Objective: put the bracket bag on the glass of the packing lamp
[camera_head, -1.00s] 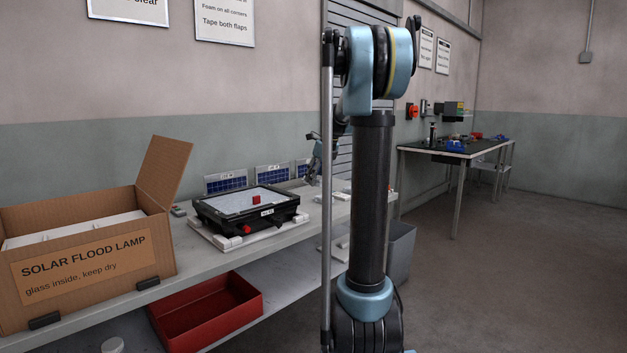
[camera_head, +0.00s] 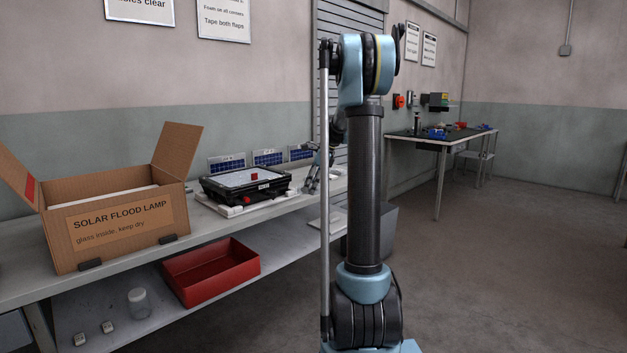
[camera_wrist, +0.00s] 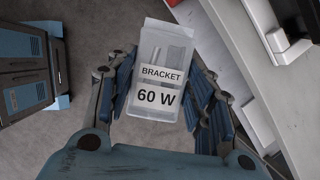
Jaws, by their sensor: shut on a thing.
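The bracket bag (camera_wrist: 158,78) is a clear bag with a white label reading "BRACKET 60 W". My gripper (camera_wrist: 160,92) is shut on it, with blue fingers on both sides of the bag in the wrist view. In the head view my gripper (camera_head: 314,180) is small and partly behind my arm, to the right of the lamp; the bag cannot be made out there. The packing lamp (camera_head: 246,194) is a black housing lying glass up on white blocks on the bench.
An open cardboard box (camera_head: 125,222) stands on the bench (camera_head: 215,221) left of the lamp. Several small solar panels (camera_head: 268,158) stand along the wall behind the lamp. A red tray (camera_head: 211,271) and a jar (camera_head: 139,300) are on the lower shelf. Another table (camera_head: 444,143) stands far right.

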